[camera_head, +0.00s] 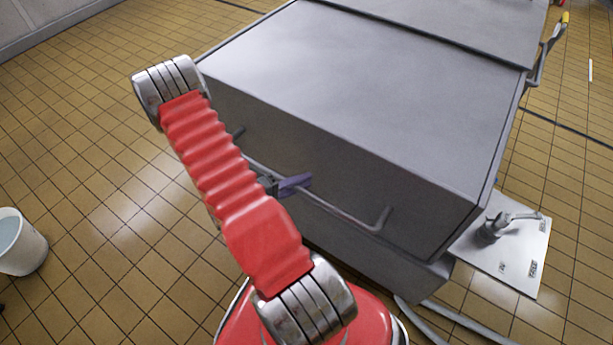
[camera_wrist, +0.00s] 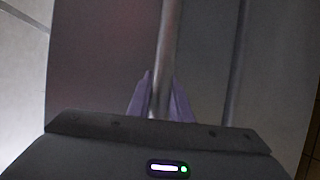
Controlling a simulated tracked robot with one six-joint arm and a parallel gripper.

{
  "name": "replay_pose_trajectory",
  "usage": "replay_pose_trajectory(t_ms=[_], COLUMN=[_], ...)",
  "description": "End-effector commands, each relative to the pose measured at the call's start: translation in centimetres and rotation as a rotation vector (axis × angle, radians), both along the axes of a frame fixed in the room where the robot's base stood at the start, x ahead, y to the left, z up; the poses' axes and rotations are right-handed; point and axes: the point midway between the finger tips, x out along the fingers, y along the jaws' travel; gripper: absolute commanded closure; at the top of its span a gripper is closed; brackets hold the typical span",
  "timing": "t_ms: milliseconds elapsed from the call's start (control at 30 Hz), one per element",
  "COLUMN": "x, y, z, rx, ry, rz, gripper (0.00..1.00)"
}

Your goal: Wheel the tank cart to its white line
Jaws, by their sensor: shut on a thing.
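A large grey metal tank cart (camera_head: 370,80) fills the middle and upper right of the head view. A metal handle bar (camera_head: 340,211) runs along its near side. My gripper (camera_head: 296,184) is at this bar, its purple fingers partly hidden behind my red arm. In the wrist view the bar (camera_wrist: 168,45) runs up between the two purple fingers of my gripper (camera_wrist: 160,100), which are shut on it. A short white mark (camera_head: 590,70) on the floor at the far right may be the white line; I cannot tell.
A white bucket (camera_head: 22,245) stands at the left. A pale plate with a metal fitting (camera_head: 510,240) lies beside the cart's right side, near grey hoses or pipes (camera_head: 450,318). A yellow-tipped lever (camera_head: 564,18) is at the upper right. Tiled floor (camera_head: 90,130) at the left is clear.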

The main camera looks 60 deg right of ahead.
Motion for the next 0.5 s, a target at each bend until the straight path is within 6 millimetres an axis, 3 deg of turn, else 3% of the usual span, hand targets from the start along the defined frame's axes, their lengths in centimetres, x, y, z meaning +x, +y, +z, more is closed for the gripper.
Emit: replay_pose_trajectory(t_ms=[500], x=[0.4], y=[4.3], z=[-0.6], rx=[0.017], ry=[0.001], rz=[0.000], gripper=[1.00])
